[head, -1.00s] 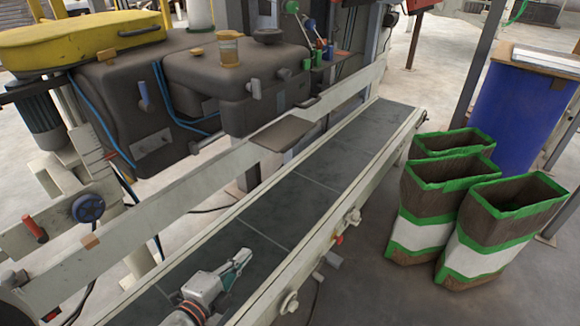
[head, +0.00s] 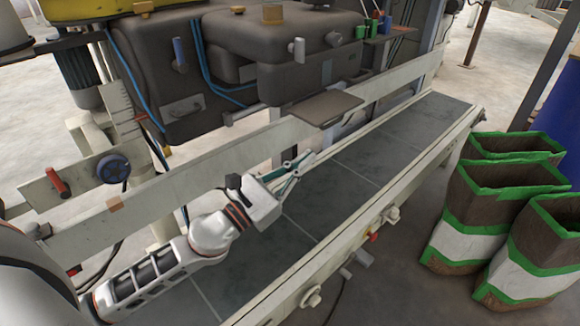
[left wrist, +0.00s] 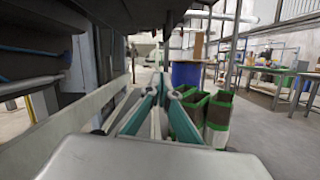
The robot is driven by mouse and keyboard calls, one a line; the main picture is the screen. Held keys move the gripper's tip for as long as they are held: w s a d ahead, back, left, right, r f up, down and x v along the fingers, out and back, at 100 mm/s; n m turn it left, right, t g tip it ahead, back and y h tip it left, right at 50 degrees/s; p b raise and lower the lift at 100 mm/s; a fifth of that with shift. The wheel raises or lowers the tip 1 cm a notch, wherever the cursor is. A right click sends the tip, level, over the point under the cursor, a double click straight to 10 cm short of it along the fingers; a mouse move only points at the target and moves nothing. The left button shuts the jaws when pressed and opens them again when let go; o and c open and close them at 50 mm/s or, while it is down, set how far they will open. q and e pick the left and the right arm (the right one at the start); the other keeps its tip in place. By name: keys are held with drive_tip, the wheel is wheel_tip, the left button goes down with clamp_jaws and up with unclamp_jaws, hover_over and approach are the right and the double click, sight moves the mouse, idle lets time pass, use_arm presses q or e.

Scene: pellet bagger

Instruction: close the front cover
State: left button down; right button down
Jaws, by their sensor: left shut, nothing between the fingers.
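The machine's dark body (head: 190,80) stands behind the conveyor. A flat dark flap (head: 325,107) sticks out roughly level from its front, over the belt side; it looks like the front cover standing open, though I cannot be sure. My left gripper (head: 304,160) is shut and empty, below and a little left of the flap in the head view, apart from it. In the left wrist view the closed fingertips (left wrist: 161,84) point along the conveyor. My right gripper is not in view.
The grey conveyor belt (head: 345,185) runs below my gripper, with a pale rail (head: 200,180) between it and the machine. Several open brown bags with green bands (head: 475,205) stand on the floor at the right. A blue barrel (left wrist: 186,74) stands beyond.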

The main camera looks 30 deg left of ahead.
sight(326, 114)
use_arm(q)
drive_tip(key=w+d+r+p, duration=0.2)
drive_tip(key=w+r+p, duration=0.1)
drive_tip(key=r, duration=0.1)
drive_tip(key=shift+w+d+r, duration=0.15)
drive_tip(key=shift+w+r, duration=0.25)
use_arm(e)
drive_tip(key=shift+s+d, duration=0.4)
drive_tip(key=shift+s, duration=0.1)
use_arm(q)
drive_tip(key=shift+w+r+p, duration=0.1)
drive_tip(key=shift+p, duration=0.2)
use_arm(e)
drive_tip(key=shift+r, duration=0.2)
